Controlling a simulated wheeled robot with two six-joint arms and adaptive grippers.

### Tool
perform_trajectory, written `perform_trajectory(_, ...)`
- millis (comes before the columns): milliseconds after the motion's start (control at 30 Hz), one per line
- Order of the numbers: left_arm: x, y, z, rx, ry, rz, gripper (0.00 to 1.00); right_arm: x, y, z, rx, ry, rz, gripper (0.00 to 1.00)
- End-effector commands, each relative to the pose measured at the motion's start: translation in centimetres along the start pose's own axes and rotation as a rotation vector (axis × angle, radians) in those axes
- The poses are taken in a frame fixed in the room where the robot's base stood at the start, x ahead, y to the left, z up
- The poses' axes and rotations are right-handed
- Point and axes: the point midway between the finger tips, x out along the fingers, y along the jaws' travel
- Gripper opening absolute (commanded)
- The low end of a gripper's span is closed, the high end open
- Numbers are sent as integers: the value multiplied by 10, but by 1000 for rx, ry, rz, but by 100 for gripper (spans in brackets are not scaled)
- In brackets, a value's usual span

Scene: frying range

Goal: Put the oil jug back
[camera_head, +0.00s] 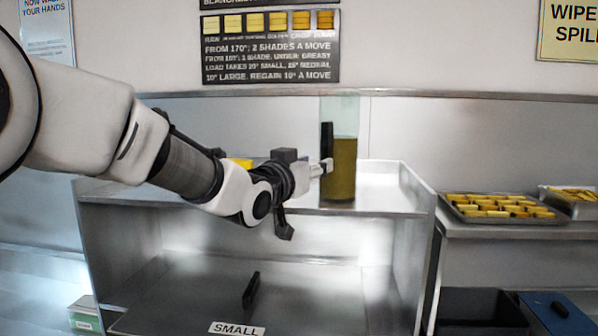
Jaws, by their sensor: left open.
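The oil jug (344,170) is a tall clear container, over half full of dark yellow-green oil. It stands upright on the steel top shelf (380,203), near the middle of the head view. Its black handle (327,143) is on its left side. My left gripper (306,198) is open and empty, just left of the jug's lower part. One fingertip overlaps the jug's lower left edge in the picture; I cannot tell whether it touches. The other finger points down in front of the shelf edge. My right gripper is out of view.
A yellow object (241,162) is partly hidden behind my left arm. Below is a steel bay with a black upright piece (251,290) and a "SMALL" label (237,328). At right, a tray (480,219) of yellow pieces sits on a counter. The shelf right of the jug is clear.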

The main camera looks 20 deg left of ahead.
Motion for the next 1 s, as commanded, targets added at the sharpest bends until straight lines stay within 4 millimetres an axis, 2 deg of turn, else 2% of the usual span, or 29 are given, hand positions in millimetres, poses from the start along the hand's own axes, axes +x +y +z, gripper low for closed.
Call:
perform_trajectory(33, -13, 0, -17, -3, -4, 0, 41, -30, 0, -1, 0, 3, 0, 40)
perform_trajectory(200, -38, 0, -17, -2, -5, 1, 41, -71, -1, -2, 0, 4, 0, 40)
perform_trajectory(300, -53, 0, -15, -3, -5, -1, 41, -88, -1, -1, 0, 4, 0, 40)
perform_trajectory(500, -74, 0, -8, -1, -1, -1, 41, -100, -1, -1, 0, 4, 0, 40)
perform_trajectory(633, -76, 0, -5, -1, 1, -1, 41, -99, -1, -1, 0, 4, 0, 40)
perform_trajectory(700, -75, 0, 4, -2, -18, -2, 41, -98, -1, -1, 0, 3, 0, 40)
perform_trajectory(767, -72, 0, 27, -7, -66, -4, 41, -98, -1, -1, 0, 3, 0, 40)
perform_trajectory(867, -69, 0, 105, -25, -232, -13, 41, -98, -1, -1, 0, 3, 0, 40)
perform_trajectory(900, -73, 0, 149, -35, -325, -20, 41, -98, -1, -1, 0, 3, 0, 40)
perform_trajectory(967, -87, 1, 219, -50, -480, -29, 41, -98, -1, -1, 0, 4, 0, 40)
perform_trajectory(1000, -103, 3, 266, -60, -590, -37, 41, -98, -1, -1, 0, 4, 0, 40)
